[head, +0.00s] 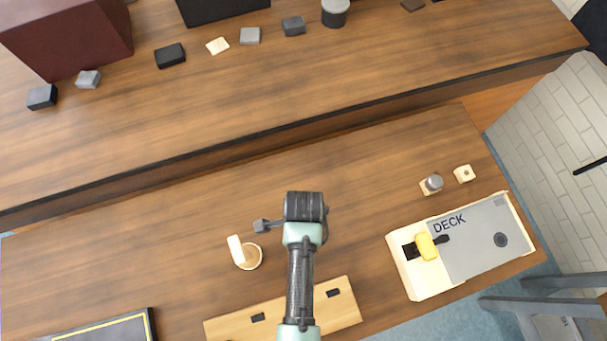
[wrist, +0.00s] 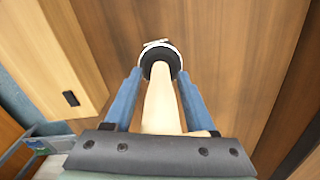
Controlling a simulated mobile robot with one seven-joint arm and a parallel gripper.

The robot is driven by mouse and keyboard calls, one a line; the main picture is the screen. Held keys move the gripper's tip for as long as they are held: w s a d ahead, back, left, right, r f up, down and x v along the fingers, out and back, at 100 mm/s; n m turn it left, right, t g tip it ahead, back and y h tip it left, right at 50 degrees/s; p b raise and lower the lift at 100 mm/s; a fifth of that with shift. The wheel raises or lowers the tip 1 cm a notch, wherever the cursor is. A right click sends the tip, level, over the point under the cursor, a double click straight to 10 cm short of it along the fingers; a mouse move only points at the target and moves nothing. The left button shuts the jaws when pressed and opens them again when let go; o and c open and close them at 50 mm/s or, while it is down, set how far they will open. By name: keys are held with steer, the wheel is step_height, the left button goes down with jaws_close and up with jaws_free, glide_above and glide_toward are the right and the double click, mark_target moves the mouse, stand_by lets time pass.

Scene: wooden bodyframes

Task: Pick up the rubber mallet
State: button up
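The rubber mallet (head: 236,248) appears to stand on the near table with its pale handle up, at a round tan base. In the wrist view, the pale handle (wrist: 160,108) runs from low centre up to a dark round part with a light rim. My gripper (wrist: 158,74) is open, with a blue finger on each side of the handle and a visible gap to both. I cannot tell how deep the handle lies between them. In the head view, the dark end of my arm (head: 305,207) is above and right of the mallet; the fingers are mostly hidden.
A slotted wooden board (head: 345,312) lies at the near edge, below my arm. A DECK box (head: 470,262) with a yellow-handled tool (head: 427,246) is at right. A dark panel (head: 105,330) is at lower left. The table's middle left is clear.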

jaws_close()
steer(key=shift+r, duration=0.1)
